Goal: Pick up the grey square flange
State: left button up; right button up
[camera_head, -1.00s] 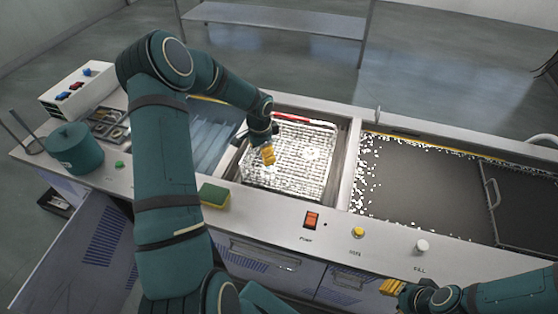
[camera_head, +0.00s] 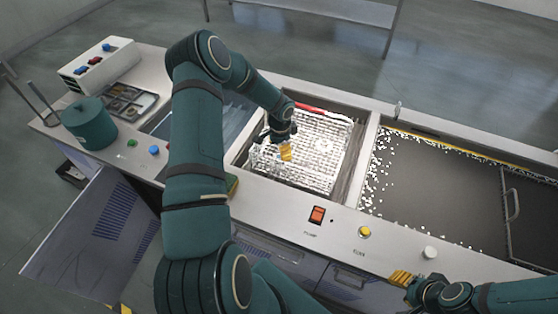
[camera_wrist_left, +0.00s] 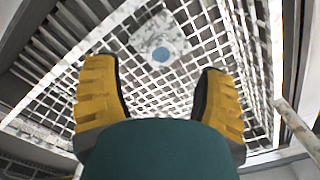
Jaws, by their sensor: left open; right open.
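The grey square flange (camera_wrist_left: 160,42) lies in the wire basket (camera_wrist_left: 225,75), pale and speckled, with a round bluish opening in its middle. In the head view the flange (camera_head: 323,146) is only a bright patch on the basket mesh, hard to make out. My left gripper (camera_head: 287,153) is over the basket, left of the flange, with yellow fingers. In the left wrist view its fingers (camera_wrist_left: 160,95) are spread with nothing between them, and the flange shows beyond their tips. My right gripper (camera_head: 400,278) is open and empty near the counter's front edge.
The basket sits in a tank well with raised rims. A red bar (camera_head: 310,107) lies along its far side.

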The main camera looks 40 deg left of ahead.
aim_at(279, 156)
pick_arm(q)
notch_tip(279, 156, down, 5)
jog(key=shift+s+a+f, duration=0.1)
jog(key=shift+s, duration=0.05)
grip_shut()
